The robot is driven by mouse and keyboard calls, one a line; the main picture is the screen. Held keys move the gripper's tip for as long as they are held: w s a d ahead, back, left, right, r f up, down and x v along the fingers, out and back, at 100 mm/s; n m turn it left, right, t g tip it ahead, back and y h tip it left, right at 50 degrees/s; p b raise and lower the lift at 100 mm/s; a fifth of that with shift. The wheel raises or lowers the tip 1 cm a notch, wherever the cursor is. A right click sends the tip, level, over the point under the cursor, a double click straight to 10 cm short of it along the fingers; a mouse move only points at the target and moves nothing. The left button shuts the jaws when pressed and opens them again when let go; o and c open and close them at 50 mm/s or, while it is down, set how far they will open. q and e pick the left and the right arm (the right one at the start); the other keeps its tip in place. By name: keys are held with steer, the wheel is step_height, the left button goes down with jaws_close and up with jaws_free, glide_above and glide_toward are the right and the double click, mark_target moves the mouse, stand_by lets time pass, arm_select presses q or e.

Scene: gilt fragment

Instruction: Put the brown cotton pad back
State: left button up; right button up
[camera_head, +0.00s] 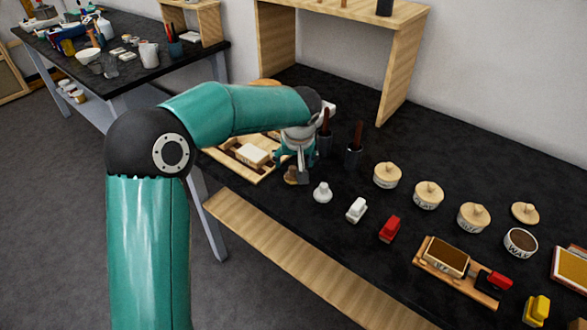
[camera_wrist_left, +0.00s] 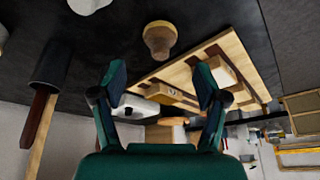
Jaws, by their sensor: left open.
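The brown cotton pad (camera_head: 290,175), a small knob-shaped piece, stands on the black table just below my left gripper (camera_head: 292,167) in the head view. In the left wrist view the brown pad (camera_wrist_left: 159,42) is beyond the fingertips, apart from them, with its paler round end up. My left gripper (camera_wrist_left: 160,80) is open there, with nothing between its fingers. A wooden tray (camera_head: 235,164) with a pale block (camera_head: 252,154) lies to the left of the brown pad; the arm hides part of it. My right gripper is not in view.
A white knob-shaped piece (camera_head: 322,192) stands close by on the right. Dark cups with brown handles (camera_head: 353,155) stand behind. A wooden shelf (camera_head: 395,70) stands behind.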

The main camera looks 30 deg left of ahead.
arm_select(q)
steer(key=v, duration=0.5)
steer(key=shift+s, duration=0.1)
stand_by(0.4)
